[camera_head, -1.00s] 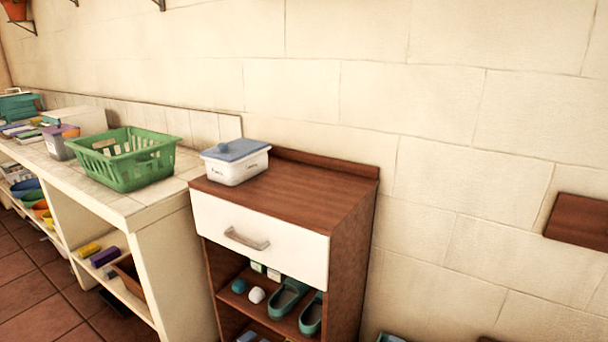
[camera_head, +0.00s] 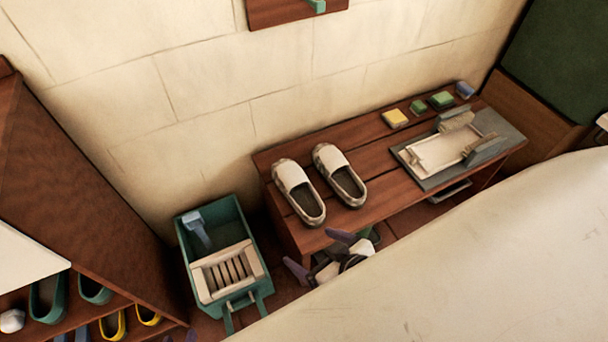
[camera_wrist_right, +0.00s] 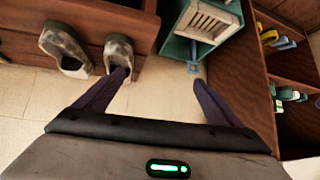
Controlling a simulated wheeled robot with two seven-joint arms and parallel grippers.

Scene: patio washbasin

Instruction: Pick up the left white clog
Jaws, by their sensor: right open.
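Two white clogs stand side by side on a brown wooden bench (camera_head: 385,165). The left white clog (camera_head: 298,190) is nearer the bench's left end; the other clog (camera_head: 340,175) is just right of it. My right gripper (camera_head: 318,253) is open and empty by the bench's front left, its purple fingers apart. In the right wrist view, the left clog (camera_wrist_right: 119,50) shows past one fingertip of this gripper (camera_wrist_right: 161,78), with the other clog (camera_wrist_right: 62,48) farther left. Contact cannot be told. Two small dark tips at the head view's bottom edge may be my left gripper (camera_head: 179,337).
A teal cart (camera_head: 222,240) with a slatted crate stands left of the bench. A brown cabinet (camera_head: 75,190) holding coloured clogs is farther left. A grey tray (camera_head: 460,150) and several small blocks lie on the bench's right. My pale arm covers the lower right.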

